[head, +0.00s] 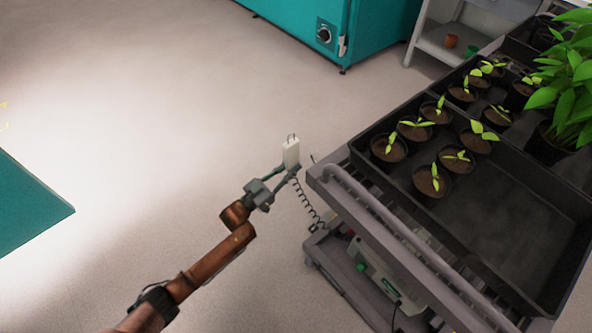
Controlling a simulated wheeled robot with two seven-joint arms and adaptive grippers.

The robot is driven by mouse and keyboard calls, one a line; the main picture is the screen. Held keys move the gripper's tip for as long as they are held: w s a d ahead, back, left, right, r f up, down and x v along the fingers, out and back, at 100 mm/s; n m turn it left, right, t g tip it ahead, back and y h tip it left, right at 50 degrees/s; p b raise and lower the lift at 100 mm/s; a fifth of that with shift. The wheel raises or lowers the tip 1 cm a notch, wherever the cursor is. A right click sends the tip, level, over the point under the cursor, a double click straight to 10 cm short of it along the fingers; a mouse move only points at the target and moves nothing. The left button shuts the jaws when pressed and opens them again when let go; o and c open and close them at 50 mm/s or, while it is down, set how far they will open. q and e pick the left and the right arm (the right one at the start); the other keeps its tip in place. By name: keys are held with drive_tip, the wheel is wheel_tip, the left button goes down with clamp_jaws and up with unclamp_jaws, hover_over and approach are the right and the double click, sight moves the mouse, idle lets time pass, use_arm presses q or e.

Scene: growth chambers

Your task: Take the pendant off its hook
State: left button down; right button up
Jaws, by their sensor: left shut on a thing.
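The pendant (291,152) is a small pale box with a thin wire loop at its top. My left gripper (287,169) is shut on its lower part and holds it upright beside the cart's near left corner. A dark coiled cord (304,201) hangs from near the gripper down to the cart's lower part. The pendant looks clear of the cart rail; a small thin dark piece, perhaps the hook (313,158), shows at the cart's corner to its right. My right gripper is not in view.
The grey cart (400,256) carries black trays with several potted seedlings and a larger leafy plant (566,75). A control box (378,272) sits on its lower shelf. A teal cabinet (290,18) stands behind. Floor left of the cart is open.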

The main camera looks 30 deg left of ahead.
use_arm(q)
drive_tip(key=shift+w+a+r, duration=0.1)
drive_tip(key=shift+a+r, duration=0.05)
drive_tip(key=shift+a, duration=0.1)
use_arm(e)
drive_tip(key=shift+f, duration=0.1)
